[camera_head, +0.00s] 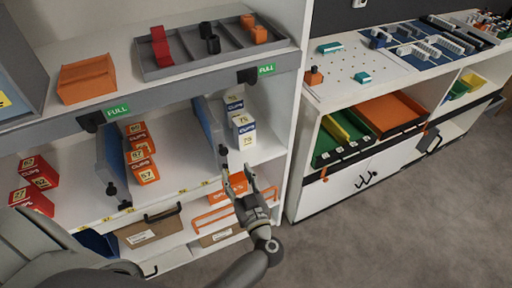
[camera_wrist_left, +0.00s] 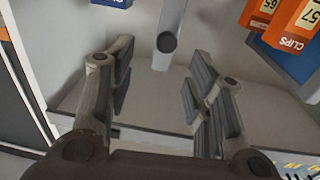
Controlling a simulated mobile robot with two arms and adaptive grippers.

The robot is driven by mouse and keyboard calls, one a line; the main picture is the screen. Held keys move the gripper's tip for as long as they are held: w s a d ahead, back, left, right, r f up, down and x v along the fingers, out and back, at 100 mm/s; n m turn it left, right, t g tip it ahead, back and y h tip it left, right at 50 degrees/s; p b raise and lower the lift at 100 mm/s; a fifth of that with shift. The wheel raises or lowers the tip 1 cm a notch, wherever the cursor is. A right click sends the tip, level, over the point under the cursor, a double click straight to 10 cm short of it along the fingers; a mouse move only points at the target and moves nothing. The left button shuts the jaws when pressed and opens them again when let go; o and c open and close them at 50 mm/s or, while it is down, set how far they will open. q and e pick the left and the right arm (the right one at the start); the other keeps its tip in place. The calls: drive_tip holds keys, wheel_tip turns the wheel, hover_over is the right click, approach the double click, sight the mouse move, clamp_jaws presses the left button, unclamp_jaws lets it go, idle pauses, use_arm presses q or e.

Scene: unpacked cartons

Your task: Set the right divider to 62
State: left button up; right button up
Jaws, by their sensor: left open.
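The right divider (camera_head: 207,122) is a blue upright panel with a grey front post and dark knobs on the middle shelf. It stands between orange clip boxes (camera_head: 140,155) and white-blue boxes (camera_head: 242,127). My left gripper (camera_head: 239,171) is open and empty in front of the shelf, a little right of the divider's lower knob. In the left wrist view a grey post with a round dark end (camera_wrist_left: 167,42) shows beyond and between the open fingers (camera_wrist_left: 158,95), apart from them. The scale numbers on the shelf edge are too small to read. My right gripper is out of view.
The left divider (camera_head: 110,160) stands left of the orange boxes. Red boxes (camera_head: 36,173) are farther left. Below are a brown carton (camera_head: 150,230) and orange-handled bins (camera_head: 218,222). A grey tray (camera_head: 185,60) is above. Open floor (camera_head: 350,240) lies right of the gripper.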

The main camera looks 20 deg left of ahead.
sight(224, 153)
use_arm(q)
drive_tip(key=shift+n+g, duration=0.4)
drive_tip(key=shift+g, duration=0.1)
drive_tip(key=w+a, duration=0.1)
drive_tip(key=w+a+r, duration=0.1)
drive_tip(key=a, duration=0.1)
drive_tip(key=shift+w+a+p, duration=0.15)
drive_tip(key=shift+a+p, duration=0.05)
drive_tip(key=shift+p, duration=0.1)
drive_tip(key=x, duration=0.5)
drive_tip(key=shift+w+a, duration=0.55)
drive_tip(key=shift+a, duration=0.05)
drive_tip(key=shift+f, duration=0.1)
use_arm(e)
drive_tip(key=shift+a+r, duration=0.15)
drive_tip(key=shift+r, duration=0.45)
use_arm(q)
clamp_jaws()
